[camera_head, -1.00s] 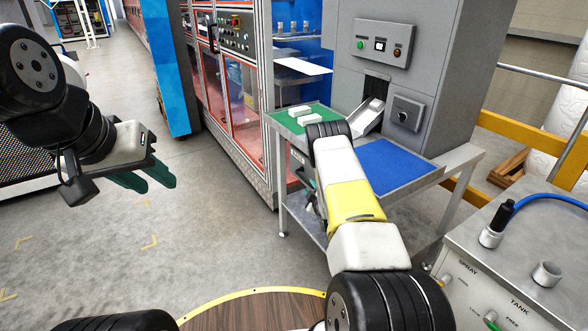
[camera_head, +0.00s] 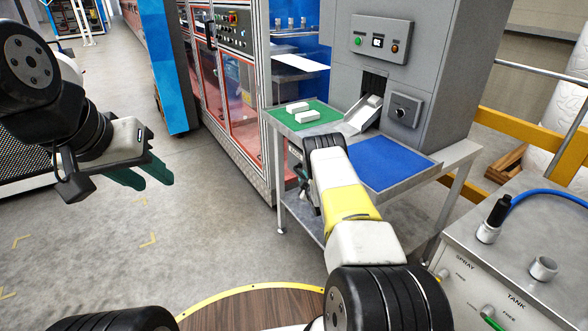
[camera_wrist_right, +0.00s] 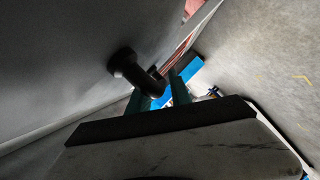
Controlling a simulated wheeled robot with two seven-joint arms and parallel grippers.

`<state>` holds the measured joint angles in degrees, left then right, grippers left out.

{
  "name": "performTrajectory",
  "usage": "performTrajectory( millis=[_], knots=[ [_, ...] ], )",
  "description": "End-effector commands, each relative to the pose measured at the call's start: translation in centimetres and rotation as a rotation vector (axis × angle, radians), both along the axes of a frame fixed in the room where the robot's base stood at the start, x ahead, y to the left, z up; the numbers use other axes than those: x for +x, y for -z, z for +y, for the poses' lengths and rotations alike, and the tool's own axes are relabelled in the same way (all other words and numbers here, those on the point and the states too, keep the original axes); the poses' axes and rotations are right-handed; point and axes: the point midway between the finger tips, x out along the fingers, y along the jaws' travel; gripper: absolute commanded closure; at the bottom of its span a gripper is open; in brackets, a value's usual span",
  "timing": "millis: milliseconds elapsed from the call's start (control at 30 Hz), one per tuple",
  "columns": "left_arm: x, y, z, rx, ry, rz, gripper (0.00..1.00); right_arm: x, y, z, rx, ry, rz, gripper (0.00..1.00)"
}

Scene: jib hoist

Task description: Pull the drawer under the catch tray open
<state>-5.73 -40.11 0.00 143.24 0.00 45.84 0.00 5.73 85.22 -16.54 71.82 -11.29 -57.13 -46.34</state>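The drawer handle (camera_wrist_right: 137,76) is a dark curved bar on a grey front in the right wrist view. My right gripper (camera_wrist_right: 160,98) has its teal fingers apart at the handle, with a visible gap beside it; whether the bar lies fully between them is unclear. In the head view my right arm covers the drawer and most of that gripper (camera_head: 303,178). The metal catch tray (camera_head: 364,114) slopes from the grey cabinet's opening onto the bench. My left gripper (camera_head: 148,174) is open and empty above the floor at left.
The bench (camera_head: 455,158) carries a green mat (camera_head: 283,117) with white blocks (camera_head: 307,115) and a blue mat (camera_head: 390,163). A spray tank unit (camera_head: 520,250) stands at right. A red-framed machine (camera_head: 240,95) stands behind. The floor at left is clear.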

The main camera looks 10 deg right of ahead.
Motion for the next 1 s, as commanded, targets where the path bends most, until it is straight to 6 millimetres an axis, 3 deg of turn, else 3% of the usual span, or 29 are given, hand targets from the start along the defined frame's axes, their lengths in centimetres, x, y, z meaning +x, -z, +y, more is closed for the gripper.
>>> performTrajectory(
  millis=[33,100,1000],
  knots=[
    [0.0,0.0,0.0,0.0,0.0,0.0,0.64,0.0,-0.01,0.0,0.0,0.0,0.0,0.87],
    [0.0,0.0,0.0,0.0,0.0,0.0,0.64,-0.01,-0.02,0.0,0.0,0.0,0.0,1.0],
    [0.0,0.0,0.0,0.0,0.0,0.0,0.64,-0.02,-0.01,0.02,-0.001,-0.001,-0.001,1.0]
  ],
)
